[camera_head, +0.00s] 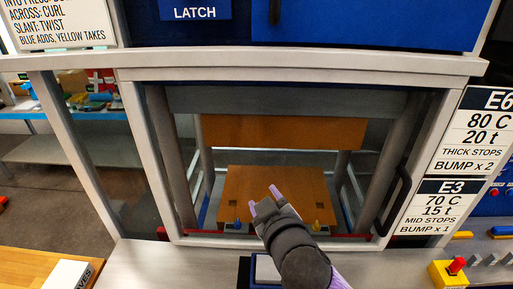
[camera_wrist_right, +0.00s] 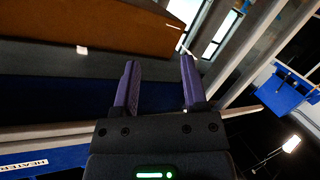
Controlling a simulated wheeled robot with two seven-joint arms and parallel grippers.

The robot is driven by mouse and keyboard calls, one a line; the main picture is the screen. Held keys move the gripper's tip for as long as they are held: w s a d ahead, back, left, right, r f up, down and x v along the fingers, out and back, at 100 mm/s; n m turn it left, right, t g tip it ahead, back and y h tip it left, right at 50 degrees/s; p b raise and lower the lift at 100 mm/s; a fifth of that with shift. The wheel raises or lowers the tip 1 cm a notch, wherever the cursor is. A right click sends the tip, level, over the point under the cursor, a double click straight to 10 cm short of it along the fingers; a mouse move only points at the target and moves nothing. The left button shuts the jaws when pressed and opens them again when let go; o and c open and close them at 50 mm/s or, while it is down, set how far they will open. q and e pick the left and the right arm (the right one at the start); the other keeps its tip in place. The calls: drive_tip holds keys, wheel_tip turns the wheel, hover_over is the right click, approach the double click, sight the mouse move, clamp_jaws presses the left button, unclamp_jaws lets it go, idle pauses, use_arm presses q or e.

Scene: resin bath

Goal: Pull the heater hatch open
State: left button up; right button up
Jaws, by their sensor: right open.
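My right gripper (camera_head: 264,200) reaches in from the bottom of the head view, in front of the press opening. Its two purple fingers are apart with nothing between them, as the right wrist view (camera_wrist_right: 158,64) also shows. A white label reading HEATER (camera_wrist_right: 22,166) lies on a blue surface at the lower left of the wrist view. I cannot tell the hatch's outline or whether it is open. A blue-edged pale plate (camera_head: 265,268) is partly hidden behind my right forearm. My left gripper is out of view.
A pale frame (camera_head: 135,150) surrounds the opening, with a black handle (camera_head: 396,200) on its right side. Inside are an upper orange-brown block (camera_head: 283,132) and a lower plate (camera_head: 275,180). A yellow box with a red button (camera_head: 448,272) stands at lower right.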

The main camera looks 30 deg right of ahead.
wheel_tip(320, 180, up, 15)
drive_tip(key=w+a+n+t+y, duration=0.1)
drive_tip(key=w+n+t+y, duration=0.15)
drive_tip(key=n+t, duration=0.35)
drive_tip(key=s+a+r+n+g+y, duration=0.35)
drive_tip(key=r+n+y, duration=0.2)
drive_tip(key=n, duration=0.55)
drive_tip(key=s+a+r+n+g+y+p, duration=0.1)
drive_tip(key=s+a+r+n+g+y, duration=0.1)
drive_tip(key=a+r+n+g+y, duration=0.65)
drive_tip(key=s+d+r+n+t+y, duration=0.15)
drive_tip(key=n+y, duration=0.35)
drive_tip(key=n, duration=0.8)
drive_tip(key=d+r+m+t+h, duration=0.3)
drive_tip(key=d+t+h, duration=0.1)
drive_tip(key=d+h, duration=0.45)
drive_tip(key=d+r+m+t+h, duration=0.3)
drive_tip(key=d+t+h, duration=0.1)
drive_tip(key=d+h, duration=0.4)
drive_tip(key=h+p, duration=0.1)
drive_tip(key=p, duration=0.5)
hover_over(275, 8)
drive_tip(key=shift+w+d+r+g, duration=0.1)
drive_tip(key=shift+d+r+g, duration=0.15)
drive_tip(key=shift+d+r, duration=0.05)
drive_tip(key=shift+w+f, duration=0.15)
drive_tip(key=shift+w, duration=0.1)
clamp_jaws()
